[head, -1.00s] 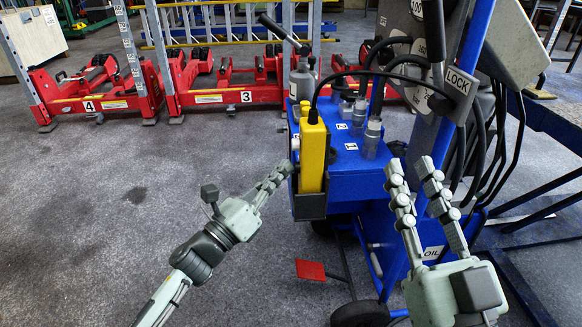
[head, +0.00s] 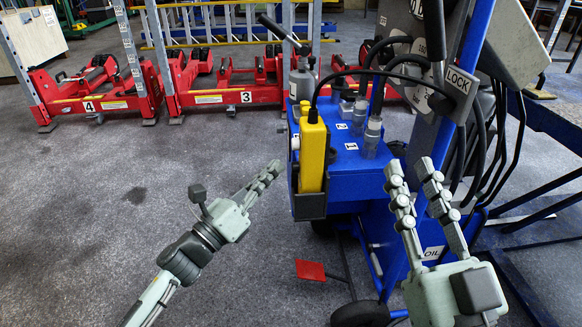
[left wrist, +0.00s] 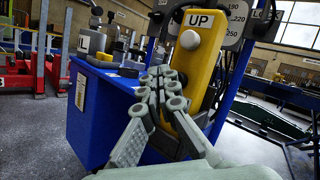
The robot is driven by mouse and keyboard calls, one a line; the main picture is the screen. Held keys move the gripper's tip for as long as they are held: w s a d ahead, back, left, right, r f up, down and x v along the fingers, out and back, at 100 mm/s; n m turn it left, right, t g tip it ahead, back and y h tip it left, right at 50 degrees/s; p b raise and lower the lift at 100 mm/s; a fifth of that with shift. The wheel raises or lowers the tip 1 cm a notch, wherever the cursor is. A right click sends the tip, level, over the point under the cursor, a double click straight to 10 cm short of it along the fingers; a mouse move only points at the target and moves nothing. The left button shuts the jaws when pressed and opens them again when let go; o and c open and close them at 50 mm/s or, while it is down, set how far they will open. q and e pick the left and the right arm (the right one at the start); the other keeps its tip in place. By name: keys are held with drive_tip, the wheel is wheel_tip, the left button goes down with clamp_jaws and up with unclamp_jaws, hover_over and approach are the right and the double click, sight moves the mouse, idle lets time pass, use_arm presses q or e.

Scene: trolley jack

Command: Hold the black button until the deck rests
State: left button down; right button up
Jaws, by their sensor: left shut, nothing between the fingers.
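A yellow pendant (head: 313,155) stands upright in a dark holder on the blue trolley's left side. The left wrist view shows the pendant (left wrist: 197,50) with an UP label and a pale round button (left wrist: 190,40) on its face. My right gripper (head: 411,164) is open and empty in front of the trolley. I cannot tell which part is the deck.
The blue trolley (head: 355,187) carries bottles, hoses and a LOCK sign (head: 459,81). A red pedal (head: 310,270) sits low at its front. Red lifting frames (head: 215,98), numbered 4 and 3, stand behind. The grey floor at left is clear.

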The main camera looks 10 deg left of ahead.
use_arm(q)
drive_tip(key=shift+s+a+b, duration=0.15)
drive_tip(key=shift+s+a, duration=0.1)
drive_tip(key=shift+a, duration=0.55)
drive_tip(key=shift+s+a+b, duration=0.1)
drive_tip(key=shift+s+a, duration=0.1)
drive_tip(key=shift+a, duration=0.6)
drive_tip(key=shift+s+a+b, duration=0.15)
drive_tip(key=shift+s+a, duration=0.1)
drive_tip(key=shift+a, duration=0.55)
idle(0.3)
